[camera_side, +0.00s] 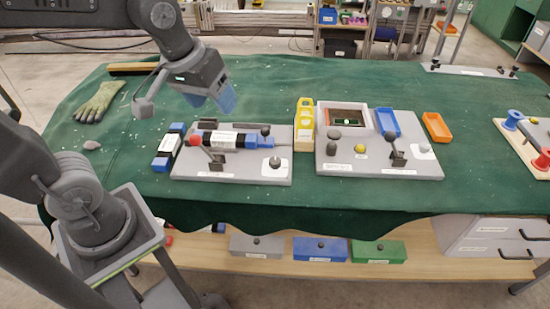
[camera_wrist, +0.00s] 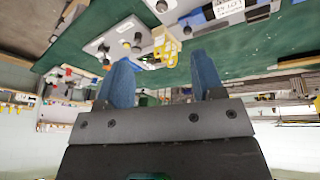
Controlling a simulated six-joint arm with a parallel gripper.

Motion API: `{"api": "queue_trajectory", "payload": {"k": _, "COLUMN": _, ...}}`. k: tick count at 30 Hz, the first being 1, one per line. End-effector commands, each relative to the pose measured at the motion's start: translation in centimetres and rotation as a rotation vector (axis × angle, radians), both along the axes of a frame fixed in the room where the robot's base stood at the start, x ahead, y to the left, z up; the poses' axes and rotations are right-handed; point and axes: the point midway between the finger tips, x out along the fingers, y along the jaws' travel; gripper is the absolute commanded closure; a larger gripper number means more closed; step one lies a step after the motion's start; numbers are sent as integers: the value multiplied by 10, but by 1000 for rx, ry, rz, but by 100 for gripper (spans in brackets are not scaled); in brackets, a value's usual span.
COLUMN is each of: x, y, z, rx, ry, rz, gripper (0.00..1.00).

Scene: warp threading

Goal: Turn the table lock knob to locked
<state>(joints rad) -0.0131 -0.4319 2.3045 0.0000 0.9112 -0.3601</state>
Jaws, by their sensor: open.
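The left grey panel (camera_side: 235,171) carries a red-ball lever (camera_side: 195,139), a blue-and-black cylinder and a small dark knob (camera_side: 275,161) on a white plate. The right grey panel (camera_side: 350,168) carries a black-topped lever (camera_side: 390,136), a dark round knob (camera_side: 334,135), a yellow button (camera_side: 360,149) and a small grey knob (camera_side: 423,147) on a white plate. The labels are too small to read, so I cannot tell which is the table lock knob or its setting. My gripper (camera_side: 224,100) is open and empty above the left panel's back. Its blue fingers show in the wrist view (camera_wrist: 162,78).
A yellow holder (camera_side: 304,125) stands between the panels. A blue tray (camera_side: 387,122) and an orange tray (camera_side: 436,127) lie right of it. A glove (camera_side: 98,102) lies at left on the green cloth (camera_side: 125,150). Red and blue spools stand far right. The cloth behind the panels is mostly clear.

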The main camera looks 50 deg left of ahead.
Motion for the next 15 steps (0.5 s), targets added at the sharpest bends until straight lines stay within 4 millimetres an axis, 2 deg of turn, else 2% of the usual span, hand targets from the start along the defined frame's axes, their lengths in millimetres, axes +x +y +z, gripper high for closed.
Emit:
{"api": "queue_trajectory", "payload": {"k": 1, "x": 17, "y": 1, "z": -6, "rx": -26, "ry": 39, "rz": 75, "gripper": 38}}
{"api": "queue_trajectory", "payload": {"k": 5, "x": 57, "y": 4, "z": -22, "rx": -87, "ry": 117, "rz": 288, "gripper": 38}}
{"api": "queue_trajectory", "payload": {"k": 9, "x": 99, "y": 8, "z": -50, "rx": -137, "ry": 196, "rz": 525, "gripper": 38}}
{"api": "queue_trajectory", "payload": {"k": 15, "x": 145, "y": 14, "z": -98, "rx": -174, "ry": 284, "rz": 820, "gripper": 38}}
